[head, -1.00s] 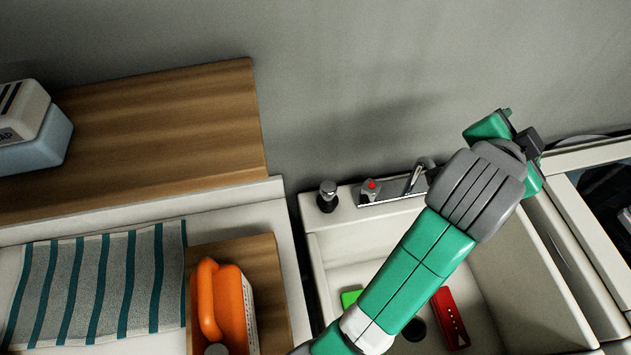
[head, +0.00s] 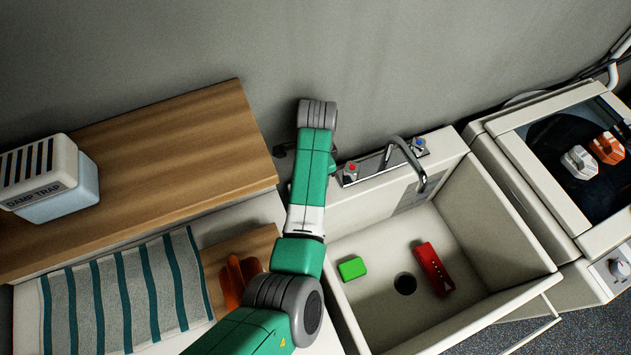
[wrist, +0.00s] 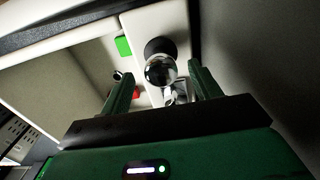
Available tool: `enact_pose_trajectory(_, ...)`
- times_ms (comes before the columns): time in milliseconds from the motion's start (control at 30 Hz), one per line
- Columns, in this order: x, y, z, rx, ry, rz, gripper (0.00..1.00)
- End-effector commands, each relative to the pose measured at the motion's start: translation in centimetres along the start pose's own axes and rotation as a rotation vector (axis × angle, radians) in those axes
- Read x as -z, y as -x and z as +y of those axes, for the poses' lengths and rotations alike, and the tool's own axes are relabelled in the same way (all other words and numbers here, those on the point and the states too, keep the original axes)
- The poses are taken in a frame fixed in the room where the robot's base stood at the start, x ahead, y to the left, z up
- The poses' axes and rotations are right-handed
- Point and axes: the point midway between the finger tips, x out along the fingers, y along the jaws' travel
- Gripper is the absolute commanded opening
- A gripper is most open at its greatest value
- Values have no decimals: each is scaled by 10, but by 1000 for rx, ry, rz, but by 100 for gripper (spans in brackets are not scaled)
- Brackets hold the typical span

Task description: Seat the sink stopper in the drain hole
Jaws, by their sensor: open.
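The sink stopper (wrist: 161,70), a round chrome knob on a black base, shows in the wrist view on the pale sink ledge. My gripper (wrist: 160,74) is open, with one green finger on each side of the knob in the picture. I cannot tell whether the fingers are level with the knob or still short of it. In the head view my arm hides the stopper and the fingers. The drain hole (head: 405,284) is a dark round opening in the floor of the white sink (head: 480,318), with nothing in it.
A green block (head: 352,268) and a red object (head: 434,270) lie on either side of the drain. The faucet (head: 408,165) arches over the sink's back. An orange container (head: 238,280) stands left, partly behind my arm. A striped towel (head: 125,290) lies farther left.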

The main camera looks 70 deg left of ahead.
Motion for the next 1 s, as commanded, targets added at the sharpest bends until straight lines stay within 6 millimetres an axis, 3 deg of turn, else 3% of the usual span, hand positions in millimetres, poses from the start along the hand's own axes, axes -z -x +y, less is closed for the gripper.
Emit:
enact_pose_trajectory(200,-1,-34,-2,-1,-1,-1,63)
enact_pose_trajectory(467,-1,-39,-2,1,0,0,63)
enact_pose_trajectory(700,-1,-38,-2,1,0,0,16)
enact_pose_trajectory(1000,0,-32,-2,3,0,1,13)
